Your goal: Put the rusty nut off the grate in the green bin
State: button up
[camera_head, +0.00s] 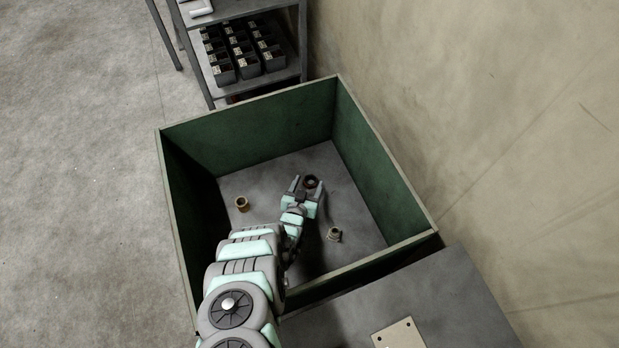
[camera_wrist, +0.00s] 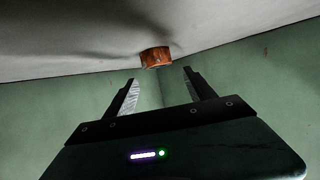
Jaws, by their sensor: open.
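A large open box with green inner walls (camera_head: 265,133) and a flat grey floor (camera_head: 345,191) fits the name green bin. A rusty, dark brown ring-shaped nut (camera_head: 310,181) is inside it, seen between my gripper's fingers in the head view. In the wrist view the orange-brown nut (camera_wrist: 155,57) shows just beyond the fingertips, near the line where floor and wall meet. My gripper (camera_head: 308,180) reaches down into the box, and its fingers (camera_wrist: 159,75) are apart with nothing gripped. Whether the nut rests on the floor is hard to tell. No grate is clearly seen.
A brass-coloured nut (camera_head: 242,203) lies at left on the box floor, and a greyish fitting (camera_head: 334,234) lies at right. The box's rim (camera_head: 387,160) surrounds my arm. A shelf with small dark bins (camera_head: 245,55) stands behind, and a grey surface (camera_head: 445,305) adjoins the front right.

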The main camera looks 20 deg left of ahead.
jog(key=p+v, duration=0.2)
jog(key=v, duration=0.1)
jog(key=shift+r, duration=0.45)
jog(key=shift+s, duration=0.65)
